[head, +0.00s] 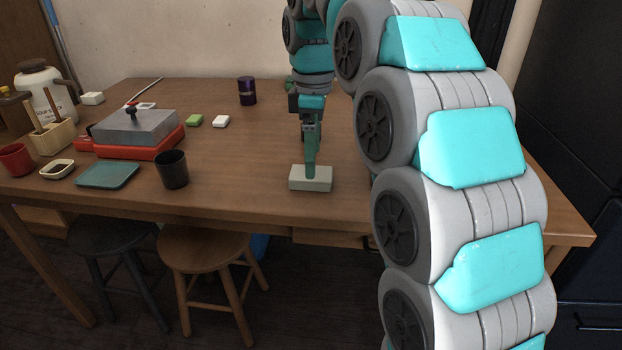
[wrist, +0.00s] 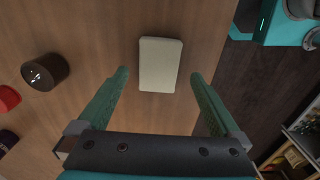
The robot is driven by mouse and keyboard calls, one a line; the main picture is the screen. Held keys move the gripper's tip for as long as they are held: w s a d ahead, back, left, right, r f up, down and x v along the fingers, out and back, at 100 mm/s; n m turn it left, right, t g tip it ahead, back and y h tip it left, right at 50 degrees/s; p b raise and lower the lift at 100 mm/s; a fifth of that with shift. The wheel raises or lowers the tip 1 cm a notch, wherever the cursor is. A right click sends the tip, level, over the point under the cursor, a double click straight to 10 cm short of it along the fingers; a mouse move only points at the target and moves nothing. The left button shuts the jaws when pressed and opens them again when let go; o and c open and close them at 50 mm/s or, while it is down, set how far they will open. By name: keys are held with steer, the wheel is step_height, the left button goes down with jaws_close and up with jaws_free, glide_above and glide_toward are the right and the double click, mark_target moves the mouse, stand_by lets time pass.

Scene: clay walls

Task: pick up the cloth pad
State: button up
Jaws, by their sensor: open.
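The cloth pad (head: 311,180) looks like a pale cream, flat rectangular block lying on the table near its front edge. In the wrist view the pad (wrist: 160,58) lies between and slightly beyond the two green fingertips. My gripper (head: 311,170) points down over the pad, with its tips overlapping the pad's far part in the head view. In the wrist view my gripper (wrist: 159,76) is open, with a gap on each side of the pad and nothing held. I cannot tell the exact height of the tips above the table.
A dark cup (head: 172,170), a teal tray (head: 107,175) and a grey box on a red base (head: 136,128) stand to the left. A green sponge (head: 194,121), a white block (head: 221,121) and a purple can (head: 247,91) are farther back. Stools (head: 207,250) stand below the table's front edge.

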steer(key=shift+w+a+f, duration=0.15)
steer(key=shift+f, duration=2)
steer(key=c, duration=1.3)
steer(key=shift+o, duration=0.2)
steer(key=shift+r, duration=0.15)
steer(key=shift+r, duration=1.65)
steer(key=s+d+b, duration=0.1)
steer(key=s+d, duration=0.1)
steer(key=s, duration=0.5)
steer(key=s+d+r, duration=0.1)
steer(key=s+d, duration=0.1)
steer(key=s, duration=0.6)
steer(key=shift+s+r+b, duration=0.25)
steer(key=shift+s+b, duration=0.05)
steer(key=shift+b, duration=0.05)
